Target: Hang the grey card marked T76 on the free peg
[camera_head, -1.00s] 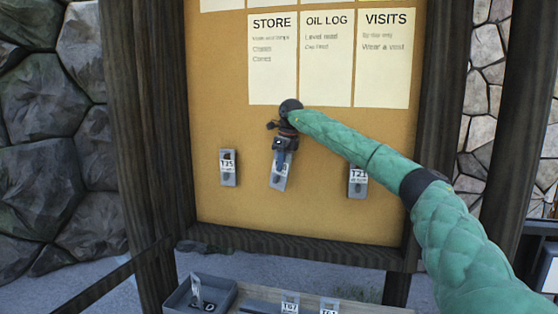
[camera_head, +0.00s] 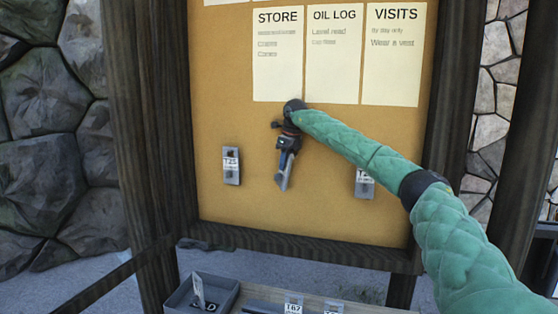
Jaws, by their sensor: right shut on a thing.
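My right gripper (camera_head: 287,153) is in front of the cork board, pointing down, and is shut on a grey card (camera_head: 282,178). The card hangs tilted below the jaws, and its marking cannot be read from this angle. It is between two hung cards: a grey card marked T25 (camera_head: 231,166) on the left and a grey card, seemingly T21, (camera_head: 365,184) on the right, partly covered by my arm. The free peg does not show; the gripper and card may hide it. My left gripper is not in view.
The cork board (camera_head: 225,60) has a dark wooden frame and paper notices (camera_head: 278,80) above. Below stands a grey tray (camera_head: 222,292) with a card upright in it. Beside it, cards including one marked T67 (camera_head: 293,305) stand on a ledge. A stone wall is at left.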

